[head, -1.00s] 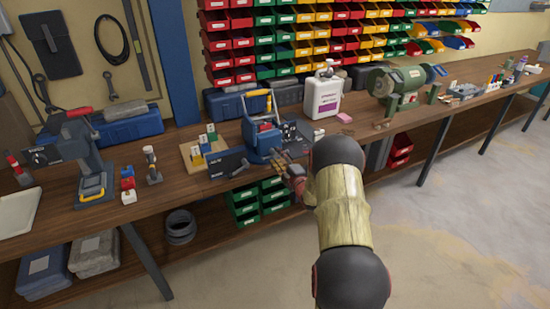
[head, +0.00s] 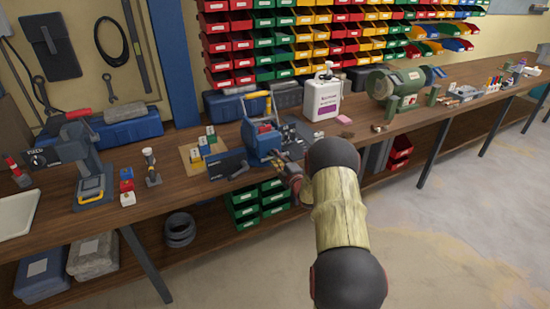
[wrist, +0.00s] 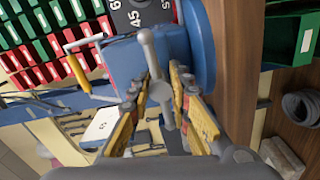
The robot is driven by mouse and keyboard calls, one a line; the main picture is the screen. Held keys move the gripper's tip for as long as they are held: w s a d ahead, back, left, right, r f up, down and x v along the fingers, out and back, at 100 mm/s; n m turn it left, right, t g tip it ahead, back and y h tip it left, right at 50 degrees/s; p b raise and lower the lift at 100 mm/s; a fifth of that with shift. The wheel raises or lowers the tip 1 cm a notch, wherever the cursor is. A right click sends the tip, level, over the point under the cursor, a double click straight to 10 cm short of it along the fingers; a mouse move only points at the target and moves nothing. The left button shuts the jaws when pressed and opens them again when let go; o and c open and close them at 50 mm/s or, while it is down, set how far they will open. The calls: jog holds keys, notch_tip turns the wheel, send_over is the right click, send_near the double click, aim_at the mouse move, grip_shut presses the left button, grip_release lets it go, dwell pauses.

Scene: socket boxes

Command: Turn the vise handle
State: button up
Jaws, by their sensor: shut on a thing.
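The blue vise (head: 256,140) is on the wooden bench, near the front edge. In the wrist view the blue vise body (wrist: 125,60) fills the upper middle. The vise handle (wrist: 152,62) is a grey bar with a rounded end, slanting past a round grey hub. My gripper (wrist: 156,84), with worn yellow fingers, is shut on the handle, one finger on each side of it. In the head view my gripper (head: 291,170) is at the front of the vise, partly hidden by my arm, and the handle is hard to make out there.
A dark blue box (head: 228,163) and a small board with blocks (head: 190,153) stand left of the vise. A white jug (head: 323,97) and a green bench grinder (head: 396,84) stand to the right. Green drawers (head: 258,200) sit below the bench top.

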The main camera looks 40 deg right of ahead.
jog(key=shift+f, duration=0.1)
grip_shut()
jog(key=shift+m, duration=0.5)
